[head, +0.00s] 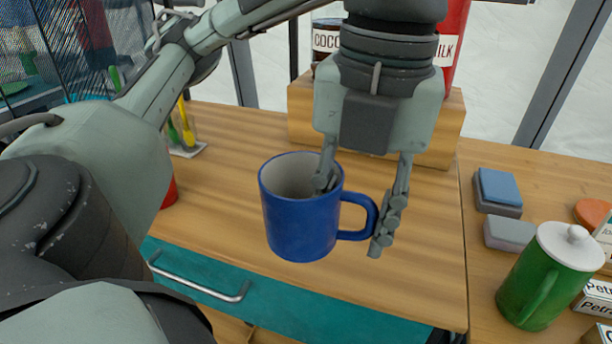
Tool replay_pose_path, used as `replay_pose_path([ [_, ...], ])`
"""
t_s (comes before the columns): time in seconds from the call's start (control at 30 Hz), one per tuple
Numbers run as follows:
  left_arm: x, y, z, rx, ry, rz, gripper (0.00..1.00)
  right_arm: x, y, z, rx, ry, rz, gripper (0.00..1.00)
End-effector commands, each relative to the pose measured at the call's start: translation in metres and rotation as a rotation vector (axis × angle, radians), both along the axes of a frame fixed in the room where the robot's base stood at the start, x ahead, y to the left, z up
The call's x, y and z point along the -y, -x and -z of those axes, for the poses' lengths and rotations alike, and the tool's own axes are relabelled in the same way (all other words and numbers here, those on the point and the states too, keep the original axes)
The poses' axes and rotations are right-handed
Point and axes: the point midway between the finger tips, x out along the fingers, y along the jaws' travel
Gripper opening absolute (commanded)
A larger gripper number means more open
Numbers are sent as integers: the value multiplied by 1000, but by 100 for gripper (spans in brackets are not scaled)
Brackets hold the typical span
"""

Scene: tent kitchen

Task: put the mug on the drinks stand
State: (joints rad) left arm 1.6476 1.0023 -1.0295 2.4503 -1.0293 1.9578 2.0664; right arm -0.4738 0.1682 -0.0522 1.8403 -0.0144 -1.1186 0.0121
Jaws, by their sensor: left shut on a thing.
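The blue mug (298,224) is upright near the counter's front edge in the head view, with its handle to the right. My left gripper (354,210) comes down from above and is shut on the mug's right side. One finger is inside the mug and the other is outside, beside the handle. The mug seems to be off the counter, but its height is hard to tell. The wooden drinks stand (302,112) is at the back behind the gripper, which hides its middle. A cocoa container (325,40) and a red milk container (452,50) stand on it.
The wooden counter (225,190) is clear around the mug. A teal drawer (285,302) is below it. At right are a green lidded pot (545,280), sponges (498,190) and small boxes (597,298). A red object (169,190) is partly hidden behind my left arm.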

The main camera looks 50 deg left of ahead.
Motion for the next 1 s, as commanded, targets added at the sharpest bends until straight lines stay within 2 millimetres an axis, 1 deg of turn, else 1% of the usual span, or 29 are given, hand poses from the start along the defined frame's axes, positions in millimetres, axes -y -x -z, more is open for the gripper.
replay_pose_path([
  [0.03,-8,-7,8,-6,-1,-9,0,0,2,2,-4,1,0,40],
  [0.2,-32,-39,31,-5,0,-11,0,0,7,-1,-14,3,-1,40],
  [0.4,-55,-69,53,-2,-1,-5,0,-1,1,-9,4,2,-3,40],
  [0.5,-60,-77,58,0,-1,-2,0,-1,-1,-10,10,2,-4,40],
  [0.63,-63,-80,67,-1,-3,-1,0,-1,-3,-9,11,2,-4,40],
  [0.83,-62,-79,95,-2,-2,-1,0,1,-4,-5,9,2,-2,40],
  [0.9,-62,-79,100,-1,-2,-1,0,1,-4,-3,9,2,-1,40],
  [1.0,-62,-80,101,0,-1,-1,0,1,-5,-3,11,2,-2,40],
])
